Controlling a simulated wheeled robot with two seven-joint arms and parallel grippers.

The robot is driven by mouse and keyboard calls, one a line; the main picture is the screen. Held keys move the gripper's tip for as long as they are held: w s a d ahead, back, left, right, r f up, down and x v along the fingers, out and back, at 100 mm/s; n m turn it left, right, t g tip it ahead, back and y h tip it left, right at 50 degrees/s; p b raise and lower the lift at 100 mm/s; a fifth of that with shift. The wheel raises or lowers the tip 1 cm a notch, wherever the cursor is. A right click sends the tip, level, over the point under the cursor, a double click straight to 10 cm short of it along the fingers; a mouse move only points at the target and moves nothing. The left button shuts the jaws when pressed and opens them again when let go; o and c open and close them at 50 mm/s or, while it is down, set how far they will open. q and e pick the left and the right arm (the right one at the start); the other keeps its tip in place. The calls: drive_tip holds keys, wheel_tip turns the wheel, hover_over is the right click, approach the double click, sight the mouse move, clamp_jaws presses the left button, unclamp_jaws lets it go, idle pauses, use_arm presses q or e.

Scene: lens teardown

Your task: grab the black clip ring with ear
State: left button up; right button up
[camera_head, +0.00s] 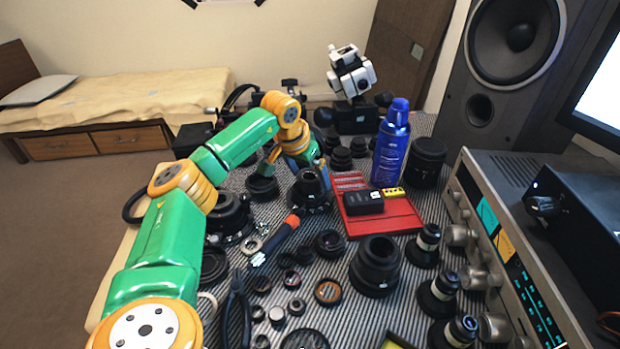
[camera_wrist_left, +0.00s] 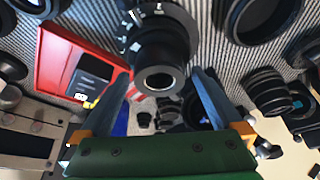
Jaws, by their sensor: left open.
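My left gripper (camera_head: 294,168) is at the far side of the bench in the head view, by a dark upright lens barrel (camera_head: 309,184). In the left wrist view the gripper (camera_wrist_left: 162,76) is open, its two blue-grey fingers spread. The same black barrel (camera_wrist_left: 160,58) shows between and beyond them, and I see no clear grip on it. A wider dark flange sits around the barrel's foot in the head view. I cannot tell for sure which black ring is the clip ring with ear. My right gripper is not in view.
A red tray (camera_head: 408,216) holds a black box (camera_head: 363,202). A blue spray can (camera_head: 391,143) stands behind it. Several lenses and rings crowd the striped mat. An orange-tipped tool (camera_head: 275,240) and pliers (camera_head: 237,305) lie nearer. Amplifiers (camera_head: 505,225) line the right.

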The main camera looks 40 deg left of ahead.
use_arm(q)
drive_tip(key=shift+r, duration=0.1)
drive_tip(key=c, duration=1.3)
